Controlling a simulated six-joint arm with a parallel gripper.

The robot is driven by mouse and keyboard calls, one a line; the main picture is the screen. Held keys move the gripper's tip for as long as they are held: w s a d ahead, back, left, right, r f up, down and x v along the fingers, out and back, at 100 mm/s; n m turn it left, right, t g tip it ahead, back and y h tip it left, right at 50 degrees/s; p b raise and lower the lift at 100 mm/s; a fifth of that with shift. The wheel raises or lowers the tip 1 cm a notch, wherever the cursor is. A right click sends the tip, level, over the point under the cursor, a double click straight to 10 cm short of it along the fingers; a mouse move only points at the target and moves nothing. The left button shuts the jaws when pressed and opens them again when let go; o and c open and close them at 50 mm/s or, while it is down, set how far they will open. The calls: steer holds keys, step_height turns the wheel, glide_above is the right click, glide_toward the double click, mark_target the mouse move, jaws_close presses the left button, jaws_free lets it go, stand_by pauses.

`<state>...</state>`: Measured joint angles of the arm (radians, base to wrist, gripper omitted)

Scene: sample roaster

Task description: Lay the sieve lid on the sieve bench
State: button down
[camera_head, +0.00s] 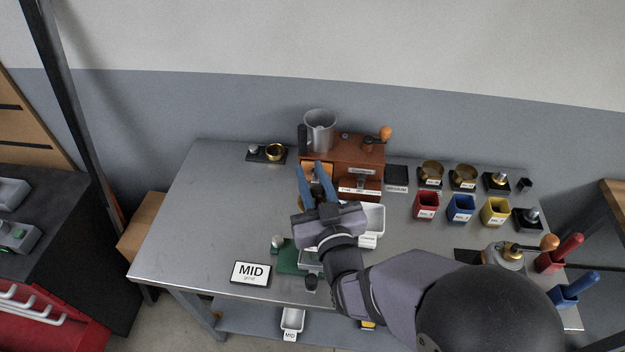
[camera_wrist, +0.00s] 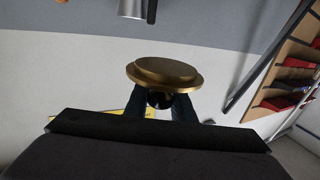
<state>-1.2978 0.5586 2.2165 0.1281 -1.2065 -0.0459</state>
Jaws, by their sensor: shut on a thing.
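My gripper (camera_head: 314,172) is shut on the sieve lid (camera_wrist: 165,72), a round stepped brass disc with a dark knob between the fingers. The wrist view shows the gripper (camera_wrist: 160,99) at the knob, with the disc beyond the fingertips. In the head view the gripper is in front of the wooden grinder, and the lid is mostly hidden. No sign names the sieve bench.
The wooden grinder (camera_head: 356,163) with a metal jug (camera_head: 319,128) stands close behind the gripper. Red (camera_head: 426,205), blue (camera_head: 461,208) and yellow (camera_head: 495,211) cups stand at the right. A MID sign (camera_head: 251,273) is at the front. The table's left part is clear.

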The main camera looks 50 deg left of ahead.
steer(key=shift+r, duration=0.1)
